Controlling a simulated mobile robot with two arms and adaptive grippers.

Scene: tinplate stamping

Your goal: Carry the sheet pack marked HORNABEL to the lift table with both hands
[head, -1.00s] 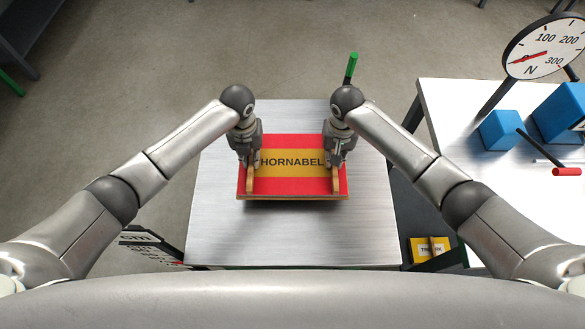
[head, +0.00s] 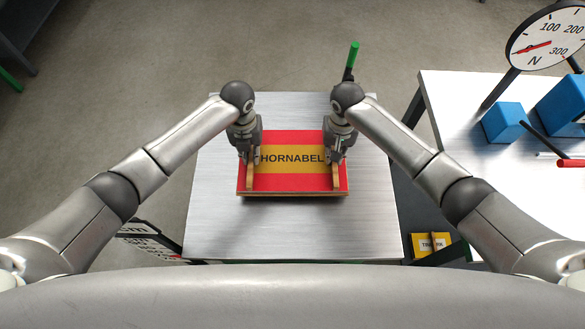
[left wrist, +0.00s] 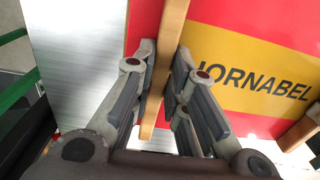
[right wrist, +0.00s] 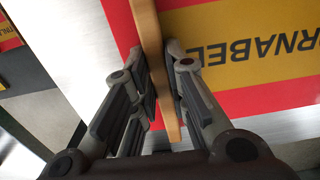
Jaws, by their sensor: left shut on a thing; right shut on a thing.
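The HORNABEL sheet pack (head: 290,182) is red with a yellow band and lies level over the brushed-metal top of the lift table (head: 300,232). Wooden bars cross its left and right ends. My left gripper (head: 250,158) is shut on the left bar, which runs between its fingers in the left wrist view (left wrist: 166,70). My right gripper (head: 337,157) is shut on the right bar, also between the fingers in the right wrist view (right wrist: 155,50). A thin shadow shows below the pack's near edge; I cannot tell whether it touches the table.
A white bench (head: 450,110) stands at the right with blue blocks (head: 504,122), a round dial gauge (head: 545,38) and a red-handled tool. A green-handled lever (head: 353,55) rises behind the table. A yellow pack (head: 430,244) sits low at the right. Bare metal surrounds the HORNABEL pack.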

